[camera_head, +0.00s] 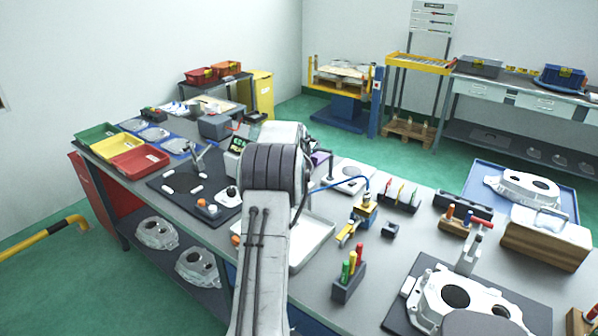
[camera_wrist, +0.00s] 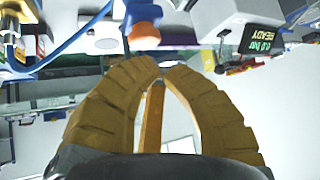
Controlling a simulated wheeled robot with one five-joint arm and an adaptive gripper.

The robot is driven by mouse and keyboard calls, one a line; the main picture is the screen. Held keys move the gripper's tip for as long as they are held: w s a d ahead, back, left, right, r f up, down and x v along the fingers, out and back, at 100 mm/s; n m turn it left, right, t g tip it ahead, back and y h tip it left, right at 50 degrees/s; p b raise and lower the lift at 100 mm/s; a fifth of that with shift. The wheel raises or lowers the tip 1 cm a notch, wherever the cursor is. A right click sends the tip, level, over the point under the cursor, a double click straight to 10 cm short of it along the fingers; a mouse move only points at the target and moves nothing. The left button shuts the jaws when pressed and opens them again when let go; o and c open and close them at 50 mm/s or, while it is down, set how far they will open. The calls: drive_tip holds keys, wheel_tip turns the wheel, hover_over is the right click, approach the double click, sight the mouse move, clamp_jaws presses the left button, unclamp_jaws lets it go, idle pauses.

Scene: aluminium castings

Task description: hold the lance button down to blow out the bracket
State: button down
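In the head view a blue air hose (camera_head: 328,187) curves over the bench to a small blue and yellow fitting (camera_head: 366,200). In the wrist view a blue hose (camera_wrist: 75,45) runs across the upper left. My gripper (camera_wrist: 162,70) shows there with its two ochre fingers curved together, tips meeting and nothing seen between them. A blue and orange piece (camera_wrist: 143,22) is just beyond the tips; I cannot tell whether it is the lance button or whether they touch. In the head view my arm hides my gripper. A pale casting (camera_head: 352,174) behind the hose may be the bracket.
In the head view a larger casting (camera_head: 465,298) lies at front right, near a marker block (camera_head: 349,280). Coloured bins (camera_head: 138,160) stand at left, and a white tray (camera_head: 313,240) is beside my arm.

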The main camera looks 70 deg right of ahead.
drive_tip(key=shift+r, duration=0.15)
drive_tip(key=shift+r+p, duration=1.75)
drive_tip(key=shift+r, duration=0.6)
